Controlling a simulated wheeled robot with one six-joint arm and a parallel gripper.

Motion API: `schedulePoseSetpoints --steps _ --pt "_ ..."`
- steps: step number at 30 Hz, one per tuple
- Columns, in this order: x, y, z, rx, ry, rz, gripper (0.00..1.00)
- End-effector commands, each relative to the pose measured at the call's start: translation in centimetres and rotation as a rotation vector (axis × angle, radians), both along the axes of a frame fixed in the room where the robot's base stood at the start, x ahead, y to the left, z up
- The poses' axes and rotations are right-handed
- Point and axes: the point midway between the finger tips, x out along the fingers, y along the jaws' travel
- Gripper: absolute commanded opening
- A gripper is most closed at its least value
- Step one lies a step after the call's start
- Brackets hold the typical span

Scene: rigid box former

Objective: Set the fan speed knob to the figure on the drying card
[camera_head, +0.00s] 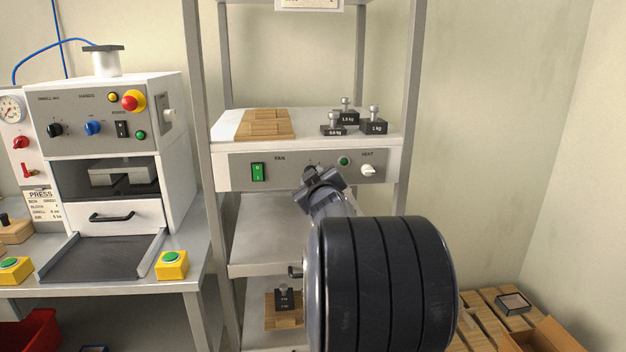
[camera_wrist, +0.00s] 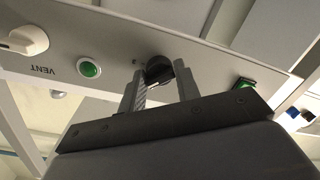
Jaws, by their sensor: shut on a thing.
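The fan speed knob (camera_wrist: 158,70) is a dark round knob on the dryer's grey front panel (camera_head: 212,158). In the wrist view it sits between the two fingers of my gripper (camera_wrist: 160,82), which is shut on it. In the head view my gripper (camera_head: 321,178) reaches the panel between the FAN label and the green button and hides most of the knob. Its pointer and scale cannot be read. A white card (camera_head: 309,4) hangs at the top of the rack, cut off by the picture edge, its print too small to read.
A green switch (camera_head: 257,172), a green button (camera_head: 344,161) and a white VENT knob (camera_head: 367,169) share the panel. Wooden boards (camera_head: 265,123) and black weights (camera_head: 347,118) lie on top. Rack posts stand on both sides. A press (camera_head: 112,140) stands left.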

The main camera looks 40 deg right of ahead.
Motion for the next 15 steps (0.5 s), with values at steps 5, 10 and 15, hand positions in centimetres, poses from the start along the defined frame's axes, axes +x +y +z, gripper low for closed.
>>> schedulePoseSetpoints --steps 5,10,15 --pt "-0.05 -0.08 0.07 0.001 -0.001 -0.002 0.08" --pt "-0.04 -0.06 0.06 0.001 -0.002 -0.002 0.43" --pt "-0.03 -0.03 0.05 0.001 -0.001 -0.001 0.51"
